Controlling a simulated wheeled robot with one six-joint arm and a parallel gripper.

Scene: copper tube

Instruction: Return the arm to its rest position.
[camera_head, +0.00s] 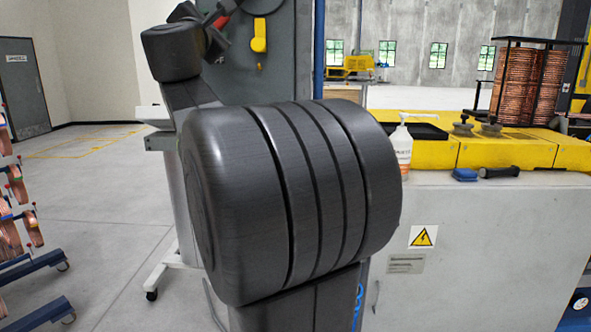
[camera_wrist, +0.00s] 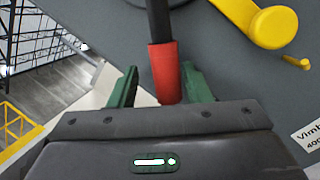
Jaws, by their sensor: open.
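My gripper (camera_wrist: 160,71) shows in the wrist view with its two green fingers spread apart. A red sleeve (camera_wrist: 166,78) on the end of a black bar or hose appears between the fingers, with a gap on both sides. I cannot tell how far it is from the fingers in depth. In the head view my arm fills the middle as large dark grey links and rises to the upper left. The red part (camera_head: 222,20) shows there beside the arm's end, in front of a grey cabinet (camera_head: 285,75). The fingers are not clear in that view.
A yellow handle (camera_head: 259,32) is on the cabinet, close to my gripper; it also shows in the wrist view (camera_wrist: 262,22). At right a white-fronted bench (camera_head: 480,240) carries a bottle (camera_head: 402,150) and yellow blocks (camera_head: 500,150). Copper tube racks (camera_head: 22,215) stand far left.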

